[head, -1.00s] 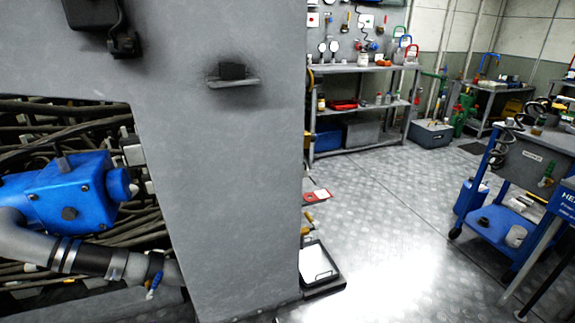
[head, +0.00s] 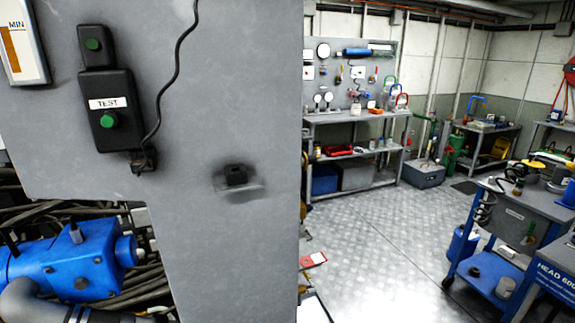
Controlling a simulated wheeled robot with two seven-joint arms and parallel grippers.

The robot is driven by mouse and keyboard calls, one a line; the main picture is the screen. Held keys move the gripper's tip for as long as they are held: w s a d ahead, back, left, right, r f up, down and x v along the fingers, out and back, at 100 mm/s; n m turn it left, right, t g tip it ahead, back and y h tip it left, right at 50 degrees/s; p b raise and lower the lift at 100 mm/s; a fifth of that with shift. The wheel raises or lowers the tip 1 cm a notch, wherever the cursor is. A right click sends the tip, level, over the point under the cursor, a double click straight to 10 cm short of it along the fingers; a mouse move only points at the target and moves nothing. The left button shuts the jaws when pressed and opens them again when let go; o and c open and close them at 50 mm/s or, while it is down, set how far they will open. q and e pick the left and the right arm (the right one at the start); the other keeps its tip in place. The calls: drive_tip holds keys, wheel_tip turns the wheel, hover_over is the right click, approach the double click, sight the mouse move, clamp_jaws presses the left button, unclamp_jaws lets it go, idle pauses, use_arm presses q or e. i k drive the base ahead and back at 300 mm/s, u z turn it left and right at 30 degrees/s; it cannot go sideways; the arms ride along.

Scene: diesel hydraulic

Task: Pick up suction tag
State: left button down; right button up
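I cannot make out for certain which thing is the suction tag. A small red and white card (head: 313,260) sticks out beside the right edge of the grey panel (head: 225,110), low in the view. Its writing is too small to read, and I cannot tell whether it is the tag. Neither of my grippers is in view.
The grey panel with a black TEST button box (head: 111,119) fills the left side. A blue pump (head: 65,265) sits among dark hoses. A blue cart (head: 495,270) stands at right. A workbench (head: 352,150) stands at the back. The metal floor between is clear.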

sight(319, 258)
drive_tip(key=u, duration=0.25)
drive_tip(key=i, duration=1.25)
drive_tip(key=u, duration=0.25)
